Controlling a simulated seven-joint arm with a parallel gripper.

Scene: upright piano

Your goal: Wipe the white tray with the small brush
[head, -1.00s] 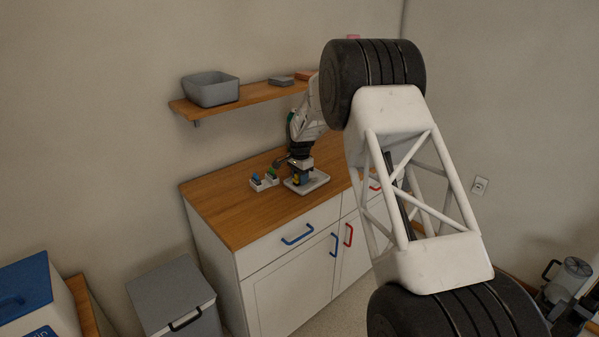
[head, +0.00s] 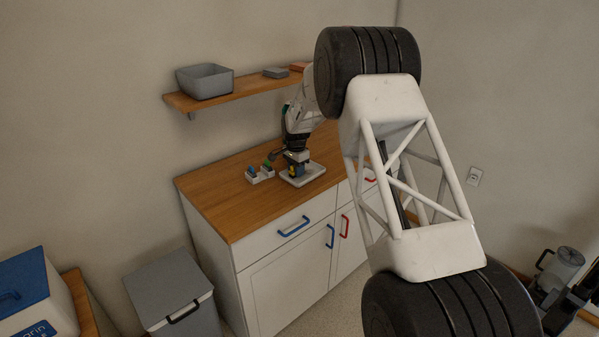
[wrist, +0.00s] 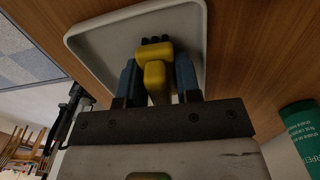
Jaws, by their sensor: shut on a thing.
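The small brush (wrist: 154,78) has a yellow handle and dark bristles. My gripper (wrist: 157,82) is shut on its handle, between two blue fingers, in the wrist view. The bristle end points at the white tray (wrist: 92,47) and lies over its surface; I cannot tell whether it touches. In the head view, the tray (head: 314,177) lies flat on the wooden counter. My gripper (head: 296,171) is low above it there, with a little yellow of the brush showing.
A small light holder (head: 262,178) with blue and green items stands just left of the tray. A green labelled container (wrist: 303,135) is at the right of the wrist view. A shelf (head: 243,89) with a grey bin (head: 205,82) hangs above. The counter's front left (head: 228,212) is clear.

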